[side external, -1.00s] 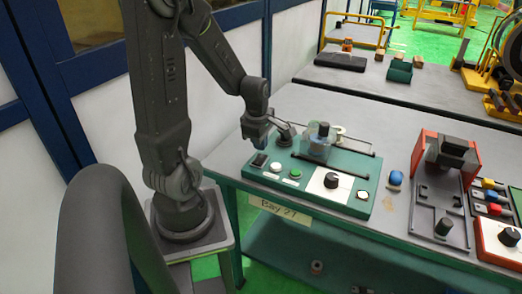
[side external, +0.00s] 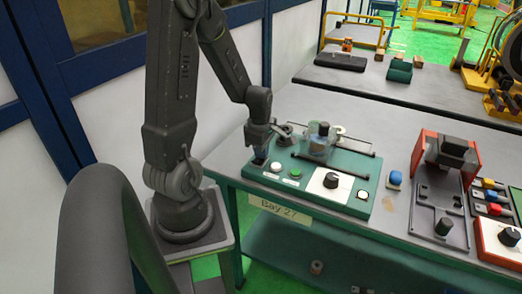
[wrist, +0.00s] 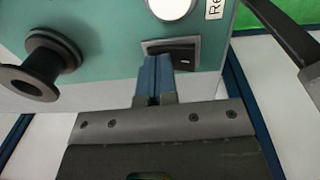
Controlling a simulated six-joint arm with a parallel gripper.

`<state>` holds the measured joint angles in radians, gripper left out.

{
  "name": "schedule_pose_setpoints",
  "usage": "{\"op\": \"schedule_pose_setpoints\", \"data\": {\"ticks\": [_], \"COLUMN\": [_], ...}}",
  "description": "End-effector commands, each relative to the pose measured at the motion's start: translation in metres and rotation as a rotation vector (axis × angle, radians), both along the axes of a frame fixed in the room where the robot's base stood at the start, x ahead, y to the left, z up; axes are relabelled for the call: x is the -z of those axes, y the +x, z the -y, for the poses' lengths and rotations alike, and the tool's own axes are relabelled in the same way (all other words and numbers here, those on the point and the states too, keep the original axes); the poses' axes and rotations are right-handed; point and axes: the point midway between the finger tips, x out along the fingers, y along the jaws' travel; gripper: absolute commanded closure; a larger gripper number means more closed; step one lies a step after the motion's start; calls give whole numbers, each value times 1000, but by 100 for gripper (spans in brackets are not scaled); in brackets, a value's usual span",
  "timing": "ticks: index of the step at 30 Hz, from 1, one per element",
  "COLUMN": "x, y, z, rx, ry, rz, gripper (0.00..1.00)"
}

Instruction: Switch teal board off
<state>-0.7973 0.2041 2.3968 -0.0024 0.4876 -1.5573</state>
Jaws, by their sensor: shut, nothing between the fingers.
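The teal board (side external: 310,185) lies on the workbench. In the side view my gripper (side external: 259,160) is over the board's left end and hides the switch.
On the board are a white round button (side external: 275,167), a green button (side external: 296,173), a black knob (side external: 331,180) and a clear-covered fixture (side external: 318,145). A dark spool-like post (wrist: 45,58) stands left of my fingers. A red-sided fixture (side external: 421,150) stands at right.

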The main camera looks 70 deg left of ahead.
Motion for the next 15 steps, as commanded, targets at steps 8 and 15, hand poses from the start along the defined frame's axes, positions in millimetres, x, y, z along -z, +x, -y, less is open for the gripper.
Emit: {"op": "schedule_pose_setpoints", "data": {"ticks": [8,15], "x": [2,-1], "y": [-4,-11], "z": [4,11], "rx": [1,1], "ry": [-6,-6], "rz": [-6,-6], "gripper": [100,100]}}
